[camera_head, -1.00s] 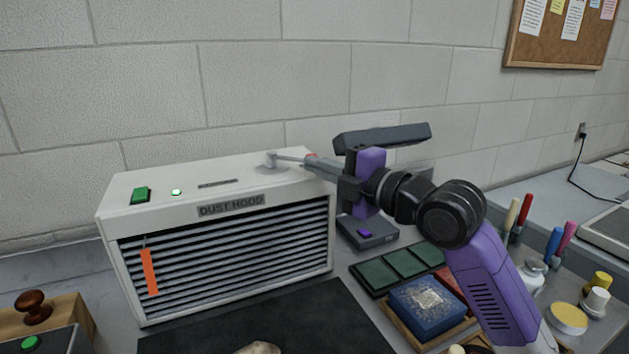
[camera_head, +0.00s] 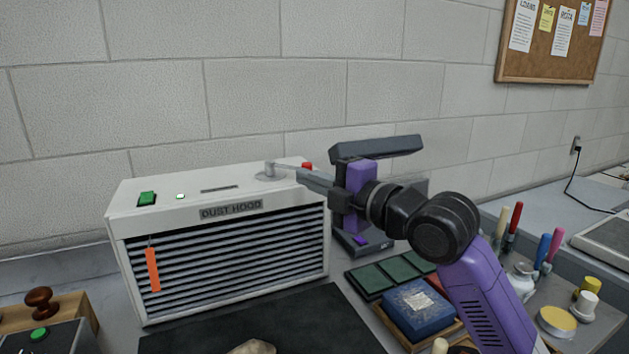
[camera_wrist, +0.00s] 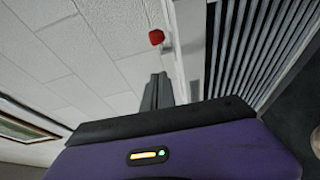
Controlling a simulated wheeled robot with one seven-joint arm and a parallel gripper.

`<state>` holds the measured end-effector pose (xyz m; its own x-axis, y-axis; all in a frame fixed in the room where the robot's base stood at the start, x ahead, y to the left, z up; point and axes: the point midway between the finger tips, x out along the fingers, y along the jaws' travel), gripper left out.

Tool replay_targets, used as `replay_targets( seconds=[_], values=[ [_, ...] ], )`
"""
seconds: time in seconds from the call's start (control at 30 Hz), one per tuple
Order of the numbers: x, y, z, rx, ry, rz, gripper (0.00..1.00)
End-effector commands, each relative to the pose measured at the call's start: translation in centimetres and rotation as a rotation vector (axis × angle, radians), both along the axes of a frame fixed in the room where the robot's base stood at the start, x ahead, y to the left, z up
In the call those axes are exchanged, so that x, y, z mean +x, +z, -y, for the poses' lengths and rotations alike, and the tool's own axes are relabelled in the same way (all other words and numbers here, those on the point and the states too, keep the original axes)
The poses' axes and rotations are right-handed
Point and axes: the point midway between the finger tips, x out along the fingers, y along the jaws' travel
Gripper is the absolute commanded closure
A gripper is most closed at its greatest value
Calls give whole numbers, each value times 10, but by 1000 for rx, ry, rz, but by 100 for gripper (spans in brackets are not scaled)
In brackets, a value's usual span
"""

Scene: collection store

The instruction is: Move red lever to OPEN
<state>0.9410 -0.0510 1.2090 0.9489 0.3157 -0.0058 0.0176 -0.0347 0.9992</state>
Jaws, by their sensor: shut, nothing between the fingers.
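The red lever's knob (camera_head: 307,166) stands at the right end of the top of the white dust hood (camera_head: 118,222). A thin metal arm runs left from near it to a round grey pivot (camera_head: 269,172). My gripper (camera_head: 301,176) is shut and empty, its fingertips at the hood's right top edge, just in front of and below the knob. In the wrist view the red knob (camera_wrist: 156,37) lies beyond the tips of my shut fingers (camera_wrist: 158,78), with a gap in the picture. I cannot tell whether they touch the lever. No OPEN mark is readable.
A green switch (camera_head: 147,198) and a small lit green light are on the hood's top left. An orange tag (camera_head: 153,269) hangs on its grille. Right of the hood are a grey box, green pads and a blue box (camera_head: 420,308). A wall stands close behind.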

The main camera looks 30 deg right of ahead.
Motion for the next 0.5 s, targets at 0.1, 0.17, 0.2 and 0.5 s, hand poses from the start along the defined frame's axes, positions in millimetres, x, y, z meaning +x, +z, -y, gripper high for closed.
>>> replay_targets(
  seconds=[0.1, 0.17, 0.2, 0.5],
  values=[
    [-13, -2, 9, 0, -3, 0, 100],
    [-20, -2, 12, -1, -3, 1, 100],
    [-25, -2, 15, 0, -2, 1, 100],
    [-65, -2, 37, 0, -2, 0, 100]
  ],
)
